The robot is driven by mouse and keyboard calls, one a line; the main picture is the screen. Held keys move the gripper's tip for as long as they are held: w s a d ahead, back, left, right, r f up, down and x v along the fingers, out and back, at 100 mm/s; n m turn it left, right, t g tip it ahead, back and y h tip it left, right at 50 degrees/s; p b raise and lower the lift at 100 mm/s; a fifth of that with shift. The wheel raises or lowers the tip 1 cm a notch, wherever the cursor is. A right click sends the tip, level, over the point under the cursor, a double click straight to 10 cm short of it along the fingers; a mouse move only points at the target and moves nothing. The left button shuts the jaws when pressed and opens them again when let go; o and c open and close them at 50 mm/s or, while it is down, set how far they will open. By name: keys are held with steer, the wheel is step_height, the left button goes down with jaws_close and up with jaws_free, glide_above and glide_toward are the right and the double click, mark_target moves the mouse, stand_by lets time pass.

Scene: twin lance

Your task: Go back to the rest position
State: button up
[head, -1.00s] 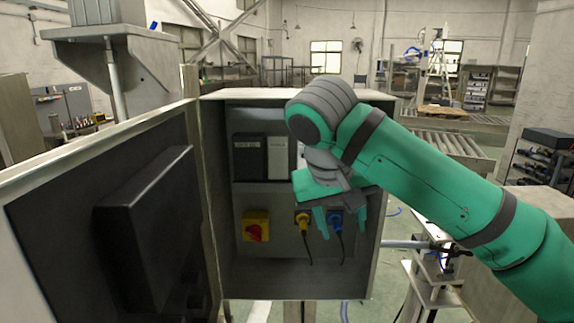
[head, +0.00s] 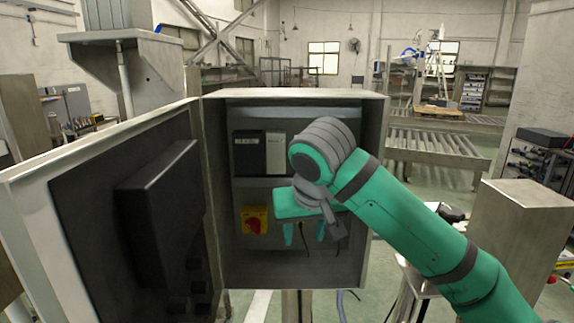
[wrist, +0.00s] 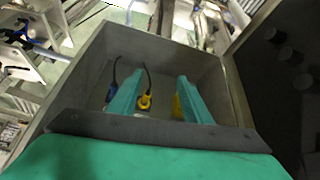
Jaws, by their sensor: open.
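My gripper (head: 305,234) is in front of the open electrical cabinet (head: 293,102), its two green fingers spread apart and pointing into it. In the wrist view the fingers (wrist: 155,95) are open with nothing held between them. A yellow plug (wrist: 145,102) with a black cable shows between the fingers there, and a blue plug (wrist: 110,95) shows by the left finger. In the head view my gripper hides both plugs, and only parts of the cables show. A yellow switch with a red knob (head: 255,221) is on the cabinet's back panel, left of my gripper.
The cabinet door (head: 100,140) stands open on the left, with a black box (head: 160,210) on its inner face. The cabinet's right side wall (head: 376,190) is close to my arm. A grey block (head: 520,225) stands to the right. A roller conveyor (head: 440,147) is behind.

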steer(key=w+a+f+t+y, duration=0.2)
steer(key=a+f+y, duration=0.3)
steer(key=a, duration=0.3)
steer(key=w+a+f+t+y, duration=0.3)
steer(key=a+f+y, duration=0.25)
steer(key=a, duration=0.25)
steer(key=s+d+f+m+t+h, duration=0.1)
steer(key=s+f+m+t+h, duration=0.4)
steer(key=f, duration=0.6)
steer(key=s+d+f+m+t+h, duration=0.1)
steer(key=s+f+m, duration=0.2)
steer(key=s+f, duration=0.6)
steer(key=s+d+f+h, duration=0.3)
steer(key=s+d+f, duration=0.1)
steer(key=s+f, duration=0.6)
steer(key=s+d+n+h, duration=0.1)
steer(key=s+d+n, duration=0.2)
steer(key=s, duration=0.9)
steer(key=s+d+n+g+h, duration=0.1)
steer(key=s+d+n, duration=0.2)
steer(key=s, duration=0.8)
steer(key=shift+s+d+r, duration=0.2)
steer(key=shift+s, duration=0.2)
